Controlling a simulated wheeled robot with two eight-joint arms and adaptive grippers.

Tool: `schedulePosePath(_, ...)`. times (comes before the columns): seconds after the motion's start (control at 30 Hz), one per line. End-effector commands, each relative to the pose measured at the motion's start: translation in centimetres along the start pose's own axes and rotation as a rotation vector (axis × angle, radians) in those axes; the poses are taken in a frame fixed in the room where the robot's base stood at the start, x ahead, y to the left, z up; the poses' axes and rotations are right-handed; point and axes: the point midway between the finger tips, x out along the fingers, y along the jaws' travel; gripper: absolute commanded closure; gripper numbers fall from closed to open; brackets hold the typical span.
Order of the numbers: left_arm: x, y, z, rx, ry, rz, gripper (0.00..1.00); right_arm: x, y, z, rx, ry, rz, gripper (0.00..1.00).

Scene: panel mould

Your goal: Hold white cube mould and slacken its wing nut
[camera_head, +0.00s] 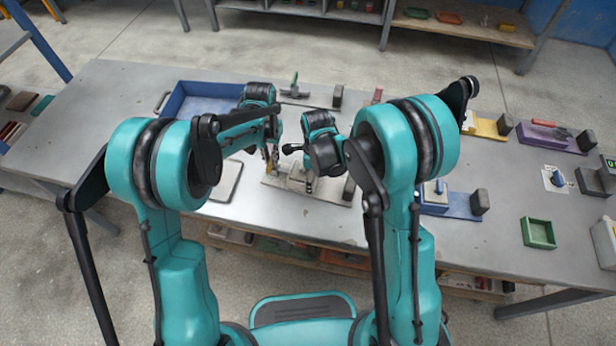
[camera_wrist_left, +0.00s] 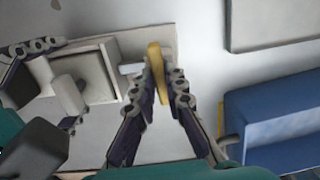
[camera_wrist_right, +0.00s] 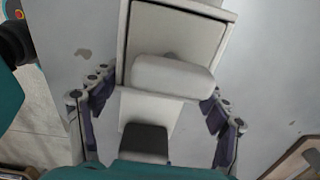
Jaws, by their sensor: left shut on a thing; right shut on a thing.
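The white cube mould (camera_head: 297,179) sits on a pale base plate near the middle of the bench. In the right wrist view it is an open-topped box (camera_wrist_right: 172,40) with a rounded white block (camera_wrist_right: 172,76) at its near side. My right gripper (camera_wrist_right: 158,98) has a finger on each side of the mould and is shut on it; it also shows in the head view (camera_head: 308,180). The yellow wing nut (camera_wrist_left: 155,72) stands beside the mould, next to a short white stub. My left gripper (camera_wrist_left: 163,78) is shut on the wing nut, its fingertips on either side.
A blue tray (camera_head: 177,102) lies at the back left, and a flat pale tray (camera_head: 222,182) left of the mould. Yellow (camera_head: 486,126), purple (camera_head: 545,140) and blue (camera_head: 460,206) stations and a green box (camera_head: 538,233) stand to the right. A dark block (camera_wrist_right: 145,140) is close to my right gripper.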

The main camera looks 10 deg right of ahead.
Motion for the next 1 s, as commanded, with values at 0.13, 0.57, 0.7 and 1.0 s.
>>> schedulePosePath(0.13, 0.00, 0.00, 0.01, -0.098, 0.000, 0.000, 1.00, 0.01, -0.02, 0.01, 0.000, 0.000, 0.000, 0.71)
schedulePosePath(0.57, 0.00, 0.00, 0.01, -0.499, 0.000, 0.000, 1.00, 0.01, -0.02, 0.01, 0.000, 0.000, -0.001, 0.71)
schedulePosePath(0.7, 0.00, 0.00, 0.01, -0.631, 0.000, 0.000, 1.00, 0.01, -0.03, 0.01, 0.000, 0.000, -0.001, 0.71)
schedulePosePath(1.0, 0.00, 0.00, 0.01, -0.916, 0.000, 0.000, 1.00, 0.01, -0.03, 0.02, 0.000, 0.000, -0.001, 0.71)
